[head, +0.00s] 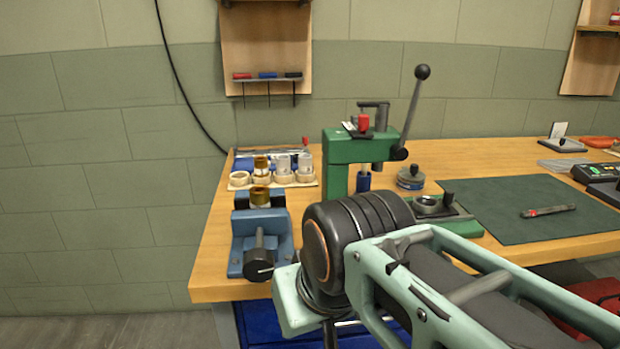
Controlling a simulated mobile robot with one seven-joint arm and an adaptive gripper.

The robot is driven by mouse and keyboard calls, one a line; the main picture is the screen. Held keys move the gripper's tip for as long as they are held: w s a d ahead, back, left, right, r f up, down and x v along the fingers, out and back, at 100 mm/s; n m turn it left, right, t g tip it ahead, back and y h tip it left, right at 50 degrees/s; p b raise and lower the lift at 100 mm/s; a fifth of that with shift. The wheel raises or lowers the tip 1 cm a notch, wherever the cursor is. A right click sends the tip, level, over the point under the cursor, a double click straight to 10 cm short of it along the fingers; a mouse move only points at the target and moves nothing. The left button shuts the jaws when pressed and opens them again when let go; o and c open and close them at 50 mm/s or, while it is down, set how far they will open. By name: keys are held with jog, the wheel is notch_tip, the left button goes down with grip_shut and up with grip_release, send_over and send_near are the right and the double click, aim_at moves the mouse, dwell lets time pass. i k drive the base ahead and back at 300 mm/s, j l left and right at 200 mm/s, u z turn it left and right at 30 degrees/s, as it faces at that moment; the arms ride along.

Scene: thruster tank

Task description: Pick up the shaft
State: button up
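No part is plainly recognisable as the shaft. A brass-coloured cylinder (259,196) sits upright at the top of the blue vise (250,226) at the bench's left end. My arm reaches in from the lower right, and its dark wrist joint covers part of the bench front. My gripper is not visible.
A green press (372,150) with a raised lever stands mid-bench. Behind the vise is a rack of several round holders and cylinders (268,175). A round tin (410,178) stands right of the press. Devices (600,178) crowd the right edge. The mat is mostly clear.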

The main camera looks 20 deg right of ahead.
aim_at(555, 209)
jog(key=l+z, duration=0.3)
jog(key=l, duration=0.35)
jog(key=l+z, duration=0.25)
jog(key=l, duration=0.45)
